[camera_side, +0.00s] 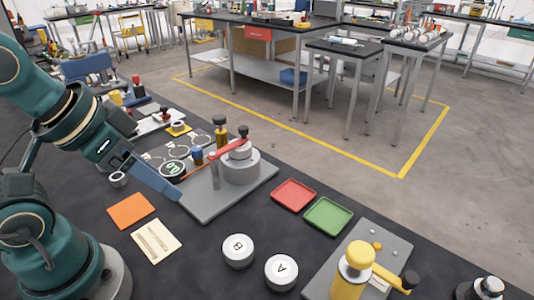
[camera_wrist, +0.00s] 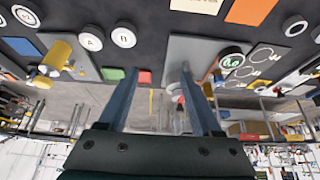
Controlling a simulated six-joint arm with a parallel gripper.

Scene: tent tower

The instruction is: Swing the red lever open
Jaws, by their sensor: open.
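In the side view the red lever (camera_side: 226,149) lies across a grey round pedestal (camera_side: 241,168) on a grey plate (camera_side: 211,205). A dark knob (camera_side: 243,131) stands at its right end, and its left end reaches toward the plate's left edge. My gripper (camera_side: 178,194) is open beside the plate's left edge, low and apart from the lever. In the wrist view my gripper (camera_wrist: 157,69) shows two blue fingers spread wide with nothing held between them. The right finger overlaps the grey plate (camera_wrist: 203,47) and partly hides the lever assembly.
A brass post with a dark knob (camera_side: 221,133) and a blue-capped post (camera_side: 197,157) stand by the lever. Red (camera_side: 294,194) and green (camera_side: 328,215) trays lie to the right. A yellow-handled fixture (camera_side: 357,262) stands front right. White discs B (camera_side: 238,250) and A (camera_side: 281,271) lie in front.

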